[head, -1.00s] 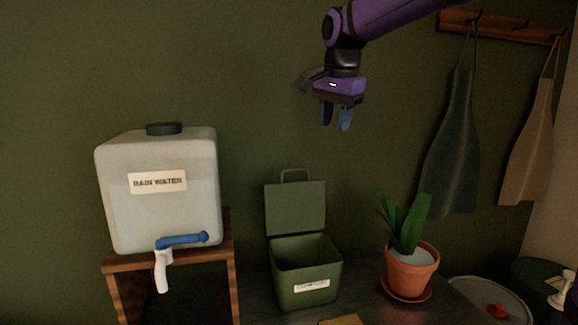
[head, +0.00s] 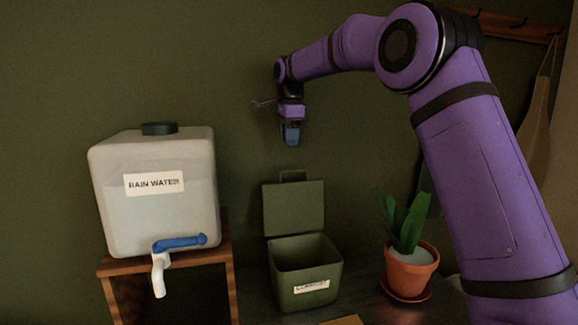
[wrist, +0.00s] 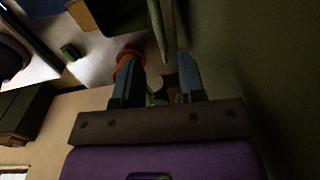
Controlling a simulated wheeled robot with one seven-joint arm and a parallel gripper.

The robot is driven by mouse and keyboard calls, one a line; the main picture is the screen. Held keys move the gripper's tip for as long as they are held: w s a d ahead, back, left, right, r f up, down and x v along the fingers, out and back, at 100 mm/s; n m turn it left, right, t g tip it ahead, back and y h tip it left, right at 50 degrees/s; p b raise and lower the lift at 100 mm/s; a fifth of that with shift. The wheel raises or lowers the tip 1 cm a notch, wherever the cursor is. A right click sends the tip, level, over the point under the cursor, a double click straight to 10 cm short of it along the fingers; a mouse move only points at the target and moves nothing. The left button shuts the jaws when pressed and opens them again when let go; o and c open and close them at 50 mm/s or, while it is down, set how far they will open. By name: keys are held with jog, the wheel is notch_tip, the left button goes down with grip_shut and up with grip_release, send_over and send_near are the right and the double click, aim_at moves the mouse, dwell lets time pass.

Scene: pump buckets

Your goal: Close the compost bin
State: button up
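The green compost bin (head: 306,287) stands on a dark surface in the head view, with a label on its front. Its lid (head: 294,207) is raised upright at the back, with a loop handle (head: 293,175) on top, so the bin is open. My gripper (head: 290,141) hangs above the lid with its fingers pointing down, apart from it. In the wrist view the two blue fingers of my gripper (wrist: 158,68) are spread with nothing held between them. The wrist view is dark, and the bin is hard to make out there.
A rain water tank (head: 155,195) with a blue tap (head: 180,243) stands on a wooden stand (head: 232,262) at left. A potted plant (head: 410,268) stands right of the bin. The green wall (head: 100,60) is behind. My arm covers the right side.

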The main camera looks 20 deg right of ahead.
jog(key=f, duration=0.8)
jog(key=shift+w+f, duration=0.3)
jog(key=shift+f, duration=0.05)
grip_shut()
